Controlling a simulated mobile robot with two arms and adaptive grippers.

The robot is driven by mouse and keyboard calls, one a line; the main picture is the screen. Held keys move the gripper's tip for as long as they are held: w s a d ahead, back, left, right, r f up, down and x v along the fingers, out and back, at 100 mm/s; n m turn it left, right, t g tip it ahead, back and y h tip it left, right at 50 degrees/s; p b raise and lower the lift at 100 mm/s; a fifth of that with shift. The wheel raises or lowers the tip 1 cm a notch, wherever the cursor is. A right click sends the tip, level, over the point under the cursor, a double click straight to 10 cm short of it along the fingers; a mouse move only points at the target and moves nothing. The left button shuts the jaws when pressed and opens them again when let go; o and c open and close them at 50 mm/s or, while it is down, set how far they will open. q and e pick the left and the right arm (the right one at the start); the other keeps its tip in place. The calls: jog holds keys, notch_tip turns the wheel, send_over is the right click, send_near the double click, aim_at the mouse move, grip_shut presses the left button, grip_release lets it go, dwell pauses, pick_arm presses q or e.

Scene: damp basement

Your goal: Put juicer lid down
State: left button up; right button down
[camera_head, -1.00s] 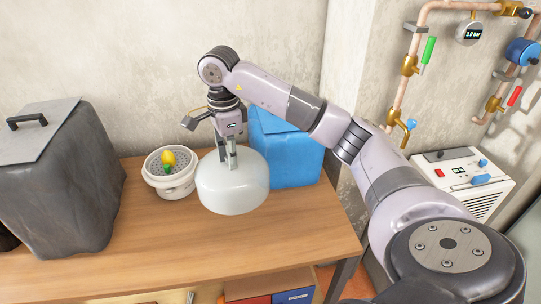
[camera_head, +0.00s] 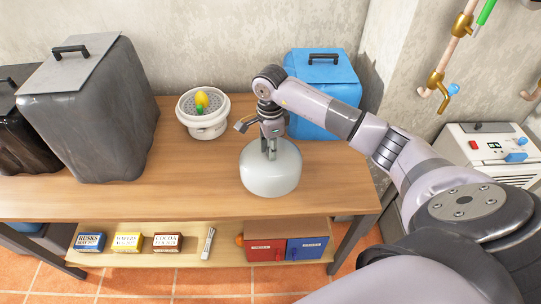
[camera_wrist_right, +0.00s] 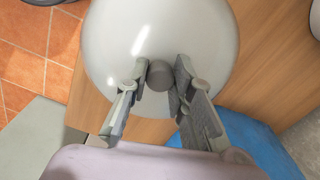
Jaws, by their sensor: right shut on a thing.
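The juicer lid (camera_head: 271,176) is a pale translucent dome with a grey knob (camera_wrist_right: 161,75) on top. My right gripper (camera_head: 269,150) is shut on the knob, with its fingers on both sides of it in the wrist view. The lid is upright at the tabletop, in front and to the right of the juicer; I cannot tell whether its bottom touches the wood. The white juicer (camera_head: 204,129) stands uncovered, with a yellow and a green piece on its perforated top. My left gripper is not in view.
The wooden table (camera_head: 185,190) is clear in front of the juicer and around the lid. A blue lidded bin (camera_head: 320,95) stands behind the lid. A large dark grey bin (camera_head: 95,115) stands at the left. Boxes (camera_head: 166,243) sit on the lower shelf.

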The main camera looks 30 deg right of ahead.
notch_tip(320, 180, down, 4)
jog(key=shift+f+p, duration=0.1)
jog(key=shift+p, duration=0.25)
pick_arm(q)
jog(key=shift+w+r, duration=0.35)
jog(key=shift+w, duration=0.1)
pick_arm(e)
jog(key=shift+f, duration=0.2)
jog(key=c, duration=1.4)
grip_release()
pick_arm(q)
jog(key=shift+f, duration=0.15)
pick_arm(e)
jog(key=shift+r, duration=0.15)
